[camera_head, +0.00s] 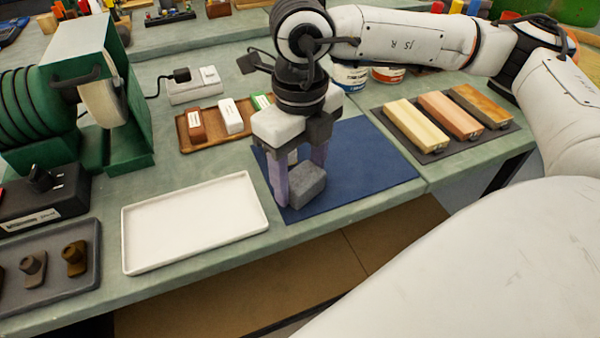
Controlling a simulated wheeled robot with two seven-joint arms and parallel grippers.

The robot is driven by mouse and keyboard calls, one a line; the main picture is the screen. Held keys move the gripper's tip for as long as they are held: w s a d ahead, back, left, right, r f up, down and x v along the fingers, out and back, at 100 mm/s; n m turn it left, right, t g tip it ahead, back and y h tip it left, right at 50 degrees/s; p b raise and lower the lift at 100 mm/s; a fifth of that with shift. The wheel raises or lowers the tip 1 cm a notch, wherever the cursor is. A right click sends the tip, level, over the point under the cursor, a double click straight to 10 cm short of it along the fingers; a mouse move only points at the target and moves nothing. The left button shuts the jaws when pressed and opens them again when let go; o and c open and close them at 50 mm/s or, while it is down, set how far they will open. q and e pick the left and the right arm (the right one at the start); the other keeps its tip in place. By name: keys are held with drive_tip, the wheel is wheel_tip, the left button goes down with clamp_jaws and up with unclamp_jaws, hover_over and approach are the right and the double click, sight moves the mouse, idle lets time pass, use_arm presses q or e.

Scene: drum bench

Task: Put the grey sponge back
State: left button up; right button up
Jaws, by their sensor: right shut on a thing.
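The grey sponge (308,186) is a small block low over the front left part of the blue mat (370,160). My right gripper (297,186) points down with its purple fingers around the sponge and is shut on it. I cannot tell whether the sponge touches the mat. Part of the sponge is hidden by the fingers. My left gripper is out of view.
An empty white tray (190,222) lies left of the mat. A wooden tray (187,145) with several small blocks is behind it. A dark board with wooden blocks (415,125) is at right. A green drum machine (125,135) stands at left.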

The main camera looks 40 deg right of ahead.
sight(299, 173)
drive_tip(key=shift+f, duration=0.15)
drive_tip(key=o, duration=1)
drive_tip(key=shift+c, duration=0.2)
drive_tip(key=shift+r, duration=0.35)
wheel_tip(299, 173, up, 12)
drive_tip(key=shift+f+p, duration=0.15)
drive_tip(key=shift+p, duration=0.2)
